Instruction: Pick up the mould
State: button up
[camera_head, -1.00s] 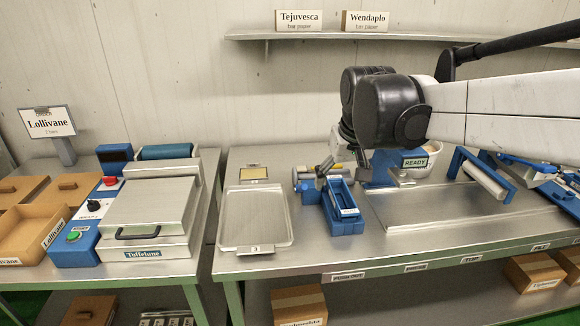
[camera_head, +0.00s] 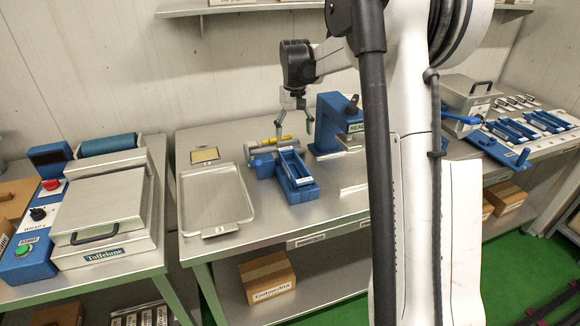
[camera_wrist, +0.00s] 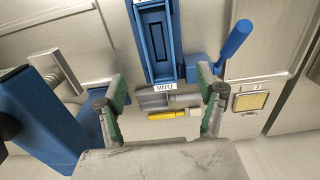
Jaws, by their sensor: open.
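A long blue mould (camera_head: 294,165) with a small white label lies on the steel bench, seated in a blue holder (camera_head: 304,192) with a lever at its left. In the wrist view the mould (camera_wrist: 156,45) stands upright in the picture, with its label facing my fingers, and a blue lever shows to its right. My gripper (camera_head: 297,122) is open and empty, above and behind the holder in the head view. In the wrist view my gripper (camera_wrist: 163,110) has its green-padded fingers spread wide, the mould beyond the fingertips and not between them.
A steel tray (camera_head: 215,200) is to the left, a blue stand with a READY display (camera_head: 336,122) to the right. More blue moulds (camera_head: 512,130) lie at the far right. My arm hides the bench's middle.

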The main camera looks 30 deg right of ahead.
aim_at(294, 172)
jog(key=f, duration=0.7)
jog(key=f+p, duration=0.1)
jog(key=f, duration=0.6)
jog(key=shift+w+d, duration=0.2)
jog(key=shift+c, duration=0.5)
jog(key=c, duration=1.4)
